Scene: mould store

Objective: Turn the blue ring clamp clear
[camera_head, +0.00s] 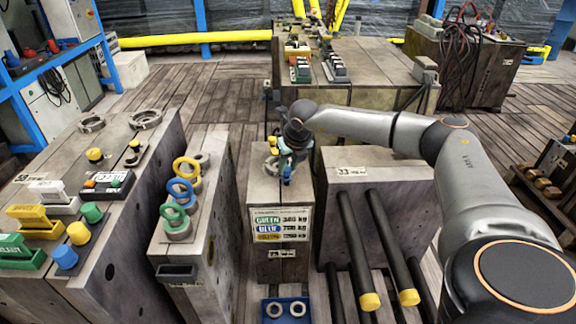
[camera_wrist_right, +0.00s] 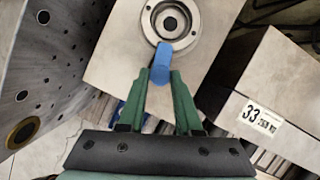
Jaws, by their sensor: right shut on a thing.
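The blue ring clamp (camera_wrist_right: 162,62) is a small blue piece at the edge of a round steel ring (camera_wrist_right: 170,20) with a dark centre hole, on top of a mould block (camera_wrist_right: 120,60). In the wrist view my right gripper (camera_wrist_right: 160,78) has its green fingers closed on both sides of the clamp. In the head view the right gripper (camera_head: 285,158) reaches down onto the middle block, and the blue clamp (camera_head: 287,173) shows just below the fingers. The gripper partly hides the ring there. My left gripper is in neither view.
Yellow, blue (camera_head: 180,191) and green lifting eyes stand on the block to the left. A block marked 33 (camera_head: 370,172) stands close on the right, with yellow-tipped black bars (camera_head: 385,240) before it. A blue tray (camera_head: 286,318) with two rings lies in front.

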